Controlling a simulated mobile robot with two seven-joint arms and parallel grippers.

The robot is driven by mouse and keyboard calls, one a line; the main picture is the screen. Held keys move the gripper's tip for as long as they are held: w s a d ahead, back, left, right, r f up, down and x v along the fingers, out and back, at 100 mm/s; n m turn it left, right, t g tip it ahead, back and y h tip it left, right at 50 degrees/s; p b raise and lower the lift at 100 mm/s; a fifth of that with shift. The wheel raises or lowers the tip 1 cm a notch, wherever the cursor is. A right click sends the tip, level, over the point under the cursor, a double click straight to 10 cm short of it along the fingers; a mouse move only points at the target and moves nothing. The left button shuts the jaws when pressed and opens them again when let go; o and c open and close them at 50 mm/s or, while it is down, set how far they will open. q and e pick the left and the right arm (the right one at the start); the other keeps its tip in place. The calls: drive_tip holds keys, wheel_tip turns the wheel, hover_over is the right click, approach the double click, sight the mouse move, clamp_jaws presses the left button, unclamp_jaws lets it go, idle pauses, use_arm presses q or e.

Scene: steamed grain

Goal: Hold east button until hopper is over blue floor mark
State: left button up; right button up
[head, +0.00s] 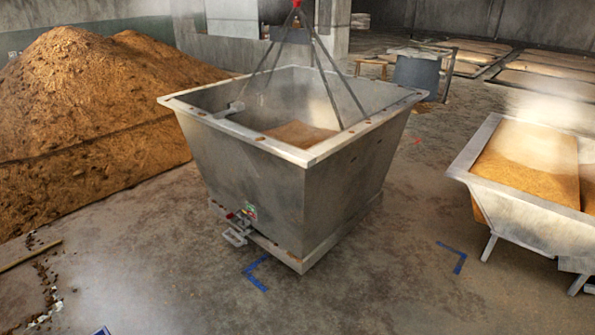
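A large grey metal hopper (250,185) with some brown grain inside hangs in the middle of the head view from cables under a red hook (297,3). Blue tape corners show on the floor: one (258,272) just in front of the hopper's lower front edge, another (455,258) to its right with bare floor between. The hopper's base covers part of the floor behind the left corner; I cannot tell whether other blue tape is hidden under it. The east button and both my grippers are out of view.
A big brown grain heap (85,120) lies at the left. A metal trough of grain (530,210) on legs stands at the right. A grey bin (418,75) and flat grain beds (545,88) are behind.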

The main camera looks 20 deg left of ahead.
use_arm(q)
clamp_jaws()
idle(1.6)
